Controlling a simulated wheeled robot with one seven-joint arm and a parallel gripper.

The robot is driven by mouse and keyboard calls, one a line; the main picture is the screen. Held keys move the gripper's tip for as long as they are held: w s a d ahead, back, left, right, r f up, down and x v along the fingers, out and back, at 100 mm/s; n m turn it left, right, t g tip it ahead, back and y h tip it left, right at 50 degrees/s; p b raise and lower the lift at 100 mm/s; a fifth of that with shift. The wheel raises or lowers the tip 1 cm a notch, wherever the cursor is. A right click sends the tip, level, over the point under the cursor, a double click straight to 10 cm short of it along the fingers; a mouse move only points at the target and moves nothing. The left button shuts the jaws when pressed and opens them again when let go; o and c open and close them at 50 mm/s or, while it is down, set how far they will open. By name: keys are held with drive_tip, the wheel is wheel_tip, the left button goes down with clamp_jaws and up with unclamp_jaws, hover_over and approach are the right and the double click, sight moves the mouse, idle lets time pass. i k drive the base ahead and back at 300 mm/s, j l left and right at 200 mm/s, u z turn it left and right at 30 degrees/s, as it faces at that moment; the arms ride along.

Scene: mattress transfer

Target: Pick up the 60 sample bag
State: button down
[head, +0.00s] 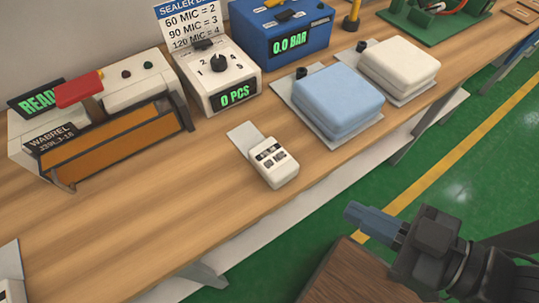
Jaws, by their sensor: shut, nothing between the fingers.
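My gripper (358,215), with blue-grey fingers, is at the lower right, shut and empty. It is apart from the bench, over the dark brown wooden surface and the green floor. No bag clearly marked 60 can be made out. A small white item with dark label marks (277,166) lies near the bench's front edge, up and left of my gripper; its print is too small to read. A pale blue folded pad (338,100) and a cream folded pad (400,68) sit on flat plates further right along the bench.
A sealer with orange bars (115,145) stands at left, beside a white counter box reading 0 PCS (218,75) and a blue box reading 0.0 BAR (282,28). A sign (190,20) lists 60 MIC = 2. A dark brown wooden surface (345,275) is below my gripper.

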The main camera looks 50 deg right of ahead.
sight(274, 163)
drive_tip(key=k+j+z, duration=0.3)
drive_tip(key=k+j, duration=0.15)
drive_tip(key=k+j+z, duration=0.3)
drive_tip(key=k+j, duration=0.15)
drive_tip(key=k, duration=0.1)
